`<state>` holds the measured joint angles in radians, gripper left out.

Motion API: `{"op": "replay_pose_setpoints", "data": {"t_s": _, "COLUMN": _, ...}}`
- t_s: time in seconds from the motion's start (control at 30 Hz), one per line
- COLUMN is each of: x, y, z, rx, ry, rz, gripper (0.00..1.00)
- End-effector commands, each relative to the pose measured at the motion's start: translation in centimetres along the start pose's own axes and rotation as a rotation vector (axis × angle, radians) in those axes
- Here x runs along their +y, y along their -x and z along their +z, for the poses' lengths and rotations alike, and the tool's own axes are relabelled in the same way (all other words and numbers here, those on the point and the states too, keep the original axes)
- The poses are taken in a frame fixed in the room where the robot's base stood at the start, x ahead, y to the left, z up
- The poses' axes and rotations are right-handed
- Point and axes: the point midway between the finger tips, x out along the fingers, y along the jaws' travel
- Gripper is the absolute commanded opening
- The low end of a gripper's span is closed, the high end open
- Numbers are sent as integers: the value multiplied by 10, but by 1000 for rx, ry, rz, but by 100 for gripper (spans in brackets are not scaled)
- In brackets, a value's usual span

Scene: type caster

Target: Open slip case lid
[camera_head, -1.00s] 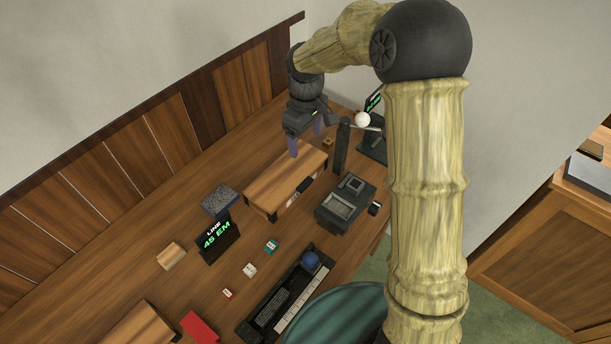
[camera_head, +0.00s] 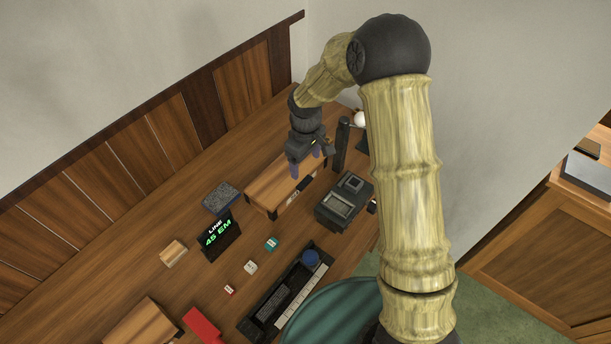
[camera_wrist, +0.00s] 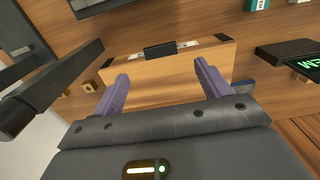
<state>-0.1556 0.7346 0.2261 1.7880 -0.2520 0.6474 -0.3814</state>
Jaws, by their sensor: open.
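The slip case is a long wooden box (camera_head: 268,186) with dark corners on the table; its front side bears a dark latch-like piece (camera_head: 305,184) and pale label strips. In the wrist view the wooden case (camera_wrist: 170,77) fills the middle, with the dark piece (camera_wrist: 160,50) at its far edge. My gripper (camera_head: 306,170) is over the case's right part in the head view. In the wrist view my gripper (camera_wrist: 160,85) has its two purple fingers apart on either side of the wooden top, with nothing held. I cannot tell whether the fingers touch the case.
A dark post (camera_head: 342,143) stands close to the right of my gripper. A grey machine (camera_head: 344,202) sits in front of the case. A "LINE 45 EM" sign (camera_head: 217,235) and a speckled block (camera_head: 220,197) lie left. Open tabletop is behind the case.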

Motion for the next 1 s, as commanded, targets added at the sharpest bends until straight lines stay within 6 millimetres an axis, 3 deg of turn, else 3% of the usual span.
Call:
{"op": "replay_pose_setpoints", "data": {"t_s": 0.43, "x": -1, "y": -71, "z": 0, "rx": -2, "ry": 0, "rz": -2, "gripper": 76}}
{"op": "replay_pose_setpoints", "data": {"t_s": 0.6, "x": 0, "y": -81, "z": 0, "rx": 0, "ry": -1, "rz": -1, "gripper": 76}}
{"op": "replay_pose_setpoints", "data": {"t_s": 0.87, "x": 0, "y": -82, "z": 0, "rx": 0, "ry": 0, "rz": 0, "gripper": 76}}
{"op": "replay_pose_setpoints", "data": {"t_s": 1.0, "x": 0, "y": -82, "z": 0, "rx": 1, "ry": 0, "rz": 0, "gripper": 49}}
